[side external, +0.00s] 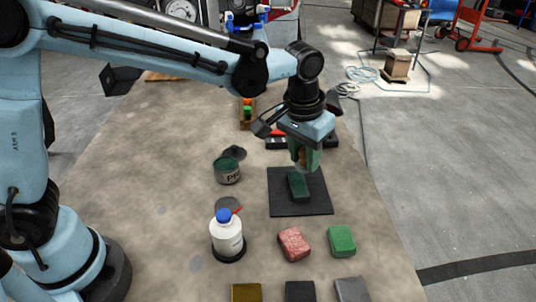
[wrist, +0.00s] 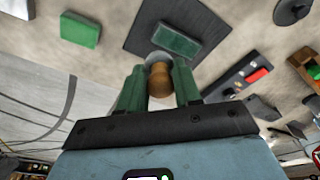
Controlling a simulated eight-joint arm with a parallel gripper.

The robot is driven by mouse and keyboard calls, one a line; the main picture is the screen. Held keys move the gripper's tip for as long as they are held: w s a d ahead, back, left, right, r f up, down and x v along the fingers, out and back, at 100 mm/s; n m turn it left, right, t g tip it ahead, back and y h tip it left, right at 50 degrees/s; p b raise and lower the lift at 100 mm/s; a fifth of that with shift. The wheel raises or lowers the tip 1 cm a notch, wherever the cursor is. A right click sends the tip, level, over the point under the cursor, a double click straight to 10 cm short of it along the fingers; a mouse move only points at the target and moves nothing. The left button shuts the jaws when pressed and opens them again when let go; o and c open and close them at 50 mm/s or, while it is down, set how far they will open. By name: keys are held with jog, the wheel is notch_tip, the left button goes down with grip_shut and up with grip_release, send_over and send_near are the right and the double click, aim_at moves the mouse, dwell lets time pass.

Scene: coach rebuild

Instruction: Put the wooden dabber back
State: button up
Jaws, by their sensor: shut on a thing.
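My gripper (wrist: 160,82) is shut on the wooden dabber (wrist: 160,82), which sits between its two green fingers in the wrist view. The dabber has a brown wooden handle and a pale round part beyond it. In the side view my gripper (side external: 304,160) points down over the black mat (side external: 318,205), close to a dark green block (side external: 299,187) lying on it. The fingers mostly hide the dabber there. The block (wrist: 176,42) and mat (wrist: 138,38) also show beyond the dabber in the wrist view; I cannot tell if they touch it.
A black tray (wrist: 232,82) with a red item lies beside the mat. An open can (side external: 228,173), a blue-capped bottle (side external: 227,240), a red sponge (side external: 294,244) and a green sponge (side external: 342,240) stand around it. A wooden box (side external: 247,122) is further back. Bare table lies right of the mat.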

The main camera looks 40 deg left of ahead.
jog(key=s+a+r+m, duration=0.1)
jog(key=s+a, duration=0.4)
jog(key=a, duration=0.1)
jog(key=m, duration=0.2)
send_over(229, 204)
jog(key=shift+s+f, duration=0.15)
jog(key=shift+f, duration=2.5)
jog(key=shift+s+f, duration=0.15)
jog(key=shift+f, duration=2.5)
jog(key=shift+f, duration=0.1)
jog(key=o, duration=0.6)
jog(key=shift+c, duration=0.2)
jog(key=o, duration=0.4)
jog(key=shift+o, duration=0.2)
